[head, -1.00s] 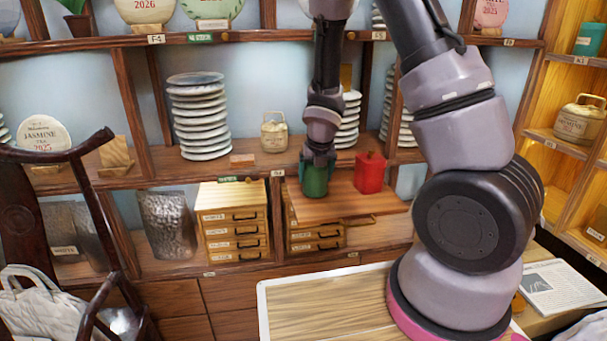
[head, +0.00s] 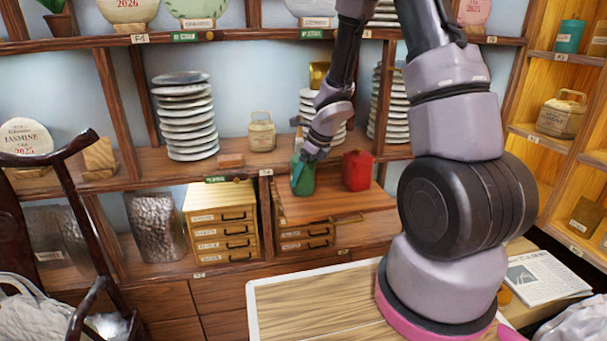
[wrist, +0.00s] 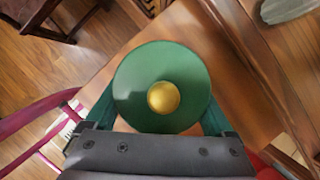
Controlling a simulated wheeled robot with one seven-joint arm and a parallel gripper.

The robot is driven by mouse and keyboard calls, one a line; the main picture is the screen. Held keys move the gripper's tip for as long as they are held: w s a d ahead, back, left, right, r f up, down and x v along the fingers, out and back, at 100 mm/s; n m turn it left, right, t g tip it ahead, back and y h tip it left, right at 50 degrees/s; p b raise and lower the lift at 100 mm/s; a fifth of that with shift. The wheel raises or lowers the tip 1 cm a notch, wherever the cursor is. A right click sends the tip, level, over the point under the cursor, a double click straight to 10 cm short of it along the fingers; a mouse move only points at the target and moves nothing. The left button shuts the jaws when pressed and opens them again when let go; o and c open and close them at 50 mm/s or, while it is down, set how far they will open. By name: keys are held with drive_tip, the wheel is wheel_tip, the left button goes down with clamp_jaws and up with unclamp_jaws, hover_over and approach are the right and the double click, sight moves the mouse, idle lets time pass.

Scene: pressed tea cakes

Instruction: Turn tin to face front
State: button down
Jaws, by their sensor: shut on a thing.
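A green tin (head: 306,181) stands on a brown wooden board (head: 335,205) on the middle shelf. My gripper (head: 301,168) is shut on it from above, a finger on either side. The wrist view shows the tin's round green lid (wrist: 135,88) with a gold knob, between the fingers of my gripper (wrist: 160,108). The tin looks upright and seems to rest on the board. I cannot make out any label or front mark on it. A red tin (head: 358,170) stands just right of it, apart from it.
More plates (head: 322,112) stand behind my gripper. Small drawer boxes (head: 222,225) sit below. The board's front right is clear.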

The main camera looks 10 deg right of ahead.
drive_tip(key=n+g, duration=0.1)
drive_tip(key=n, duration=0.2)
drive_tip(key=shift+d+n+y, duration=0.1)
drive_tip(key=shift+n+y, duration=0.2)
drive_tip(key=shift+y, duration=0.1)
drive_tip(key=n+g, duration=0.2)
drive_tip(key=n, duration=0.3)
drive_tip(key=shift+w, duration=0.1)
drive_tip(key=n+g, duration=0.1)
drive_tip(key=n, duration=0.3)
drive_tip(key=shift+g, duration=0.3)
drive_tip(key=n+g, duration=0.1)
drive_tip(key=n, duration=0.2)
drive_tip(key=shift+f+n+g, duration=0.1)
drive_tip(key=shift+n+g, duration=0.2)
drive_tip(key=shift+n, duration=0.2)
drive_tip(key=shift+f, duration=0.15)
drive_tip(key=shift+f, duration=0.1)
unclamp_jaws()
